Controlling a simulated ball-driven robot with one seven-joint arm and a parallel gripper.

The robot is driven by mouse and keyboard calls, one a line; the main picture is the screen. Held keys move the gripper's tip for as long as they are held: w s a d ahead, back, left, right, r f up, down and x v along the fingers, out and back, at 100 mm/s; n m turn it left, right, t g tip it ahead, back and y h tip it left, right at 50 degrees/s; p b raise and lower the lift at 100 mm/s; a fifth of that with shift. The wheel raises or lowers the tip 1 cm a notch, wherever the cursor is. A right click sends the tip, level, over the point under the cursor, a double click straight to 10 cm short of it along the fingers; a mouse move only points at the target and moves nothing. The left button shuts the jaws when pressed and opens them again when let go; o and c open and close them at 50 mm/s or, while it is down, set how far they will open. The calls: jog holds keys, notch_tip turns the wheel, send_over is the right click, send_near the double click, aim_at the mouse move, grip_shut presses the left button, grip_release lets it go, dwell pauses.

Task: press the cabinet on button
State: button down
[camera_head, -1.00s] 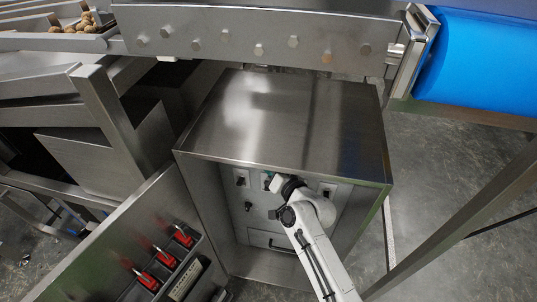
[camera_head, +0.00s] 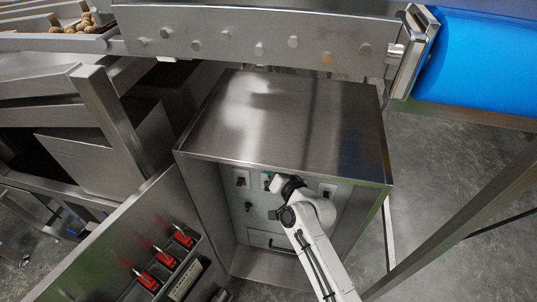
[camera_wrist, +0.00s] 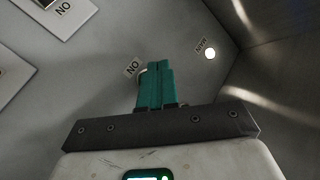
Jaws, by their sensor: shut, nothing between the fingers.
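The open steel cabinet (camera_head: 285,120) stands in the middle of the head view, with a grey control panel (camera_head: 257,222) inside. My gripper (camera_wrist: 155,84) has teal fingers and is shut and empty. In the wrist view its tips are at the panel, just right of an "ON" label (camera_wrist: 132,67). A pale rounded edge of what looks like the on button (camera_wrist: 143,73) shows beside the fingers; the rest is hidden behind them. I cannot tell whether the tips touch it. In the head view my gripper (camera_head: 268,181) is at the upper panel, partly hidden by my wrist.
The cabinet door (camera_head: 120,240) hangs open at left, holding red padlocks (camera_head: 165,259). A lit white lamp (camera_wrist: 210,53) is right of the fingers. Black switches (camera_head: 240,181) sit on the panel. The cabinet's side wall (camera_wrist: 285,75) is close on the right. A conveyor (camera_head: 255,35) runs above.

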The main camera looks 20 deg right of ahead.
jog(key=shift+w+d+b, duration=0.1)
jog(key=shift+w+b, duration=0.05)
jog(key=shift+b, duration=0.15)
dwell(0.4)
jog(key=shift+w+d, duration=0.15)
jog(key=shift+w, duration=0.05)
jog(key=shift+w+d+b, duration=0.25)
jog(key=shift+w+b, duration=0.05)
jog(key=shift+b, duration=0.25)
dwell(0.5)
dwell(0.4)
jog(key=shift+s+a+p, duration=0.5)
jog(key=shift+s+p, duration=0.1)
jog(key=shift+s, duration=0.05)
jog(key=s+a+p, duration=0.1)
jog(key=s+p, duration=0.1)
jog(key=s+a+p, duration=0.2)
jog(key=shift+p, duration=0.3)
